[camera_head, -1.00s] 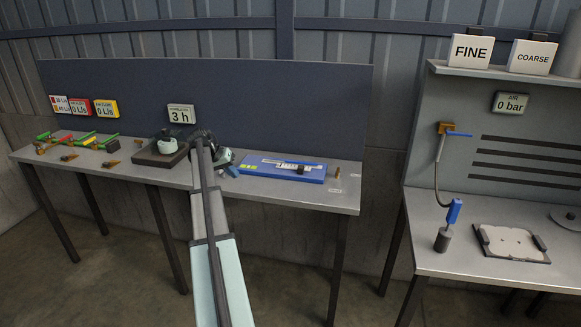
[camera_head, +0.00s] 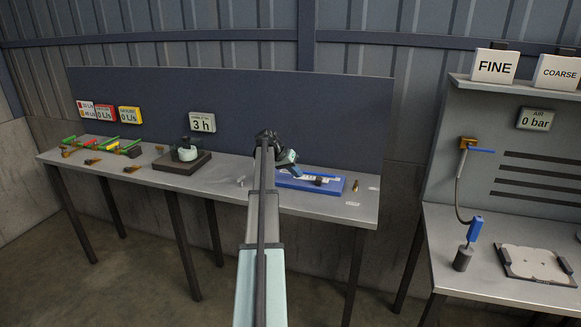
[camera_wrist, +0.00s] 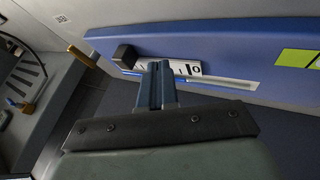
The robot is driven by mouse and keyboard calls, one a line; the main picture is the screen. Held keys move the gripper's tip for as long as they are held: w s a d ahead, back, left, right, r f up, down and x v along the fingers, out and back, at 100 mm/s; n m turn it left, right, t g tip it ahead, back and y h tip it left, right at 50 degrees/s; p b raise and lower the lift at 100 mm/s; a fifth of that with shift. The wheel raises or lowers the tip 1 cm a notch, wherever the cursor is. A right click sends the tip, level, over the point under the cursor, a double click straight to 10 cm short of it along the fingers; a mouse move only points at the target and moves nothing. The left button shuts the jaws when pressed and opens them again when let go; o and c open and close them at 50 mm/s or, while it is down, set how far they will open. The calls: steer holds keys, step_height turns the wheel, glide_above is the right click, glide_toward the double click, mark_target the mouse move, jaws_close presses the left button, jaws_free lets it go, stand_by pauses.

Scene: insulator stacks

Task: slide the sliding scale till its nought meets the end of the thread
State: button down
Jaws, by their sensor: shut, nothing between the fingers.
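The blue board (camera_head: 335,188) lies on the grey bench and fills the top of the wrist view (camera_wrist: 220,40). On it is a white scale (camera_wrist: 182,68) with black marks and a nought near its right end in the wrist view. A black knob (camera_wrist: 125,57) stands at the scale's other end; it also shows in the head view (camera_head: 318,181). A thin blue and white strip (camera_wrist: 225,82) runs along the scale; I cannot tell whether it is the thread. My gripper (camera_wrist: 157,66) is shut and empty, its tips beside the knob and covering part of the scale. Contact is unclear.
A small brass piece (camera_head: 355,185) stands right of the board. A dark block with a round pale-green top (camera_head: 187,154) and several coloured parts (camera_head: 100,146) are further left. A back panel (camera_head: 350,115) rises behind the bench. A second bench (camera_head: 450,255) stands at the right.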

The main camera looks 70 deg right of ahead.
mark_target(311, 178)
steer(key=x, duration=0.3)
steer(key=shift+s+r, duration=0.1)
steer(key=shift+s, duration=0.05)
steer(key=shift+s+a+r, duration=0.1)
steer(key=shift+s, duration=1.6)
steer(key=shift+s, duration=1.05)
steer(key=shift+w, duration=0.1)
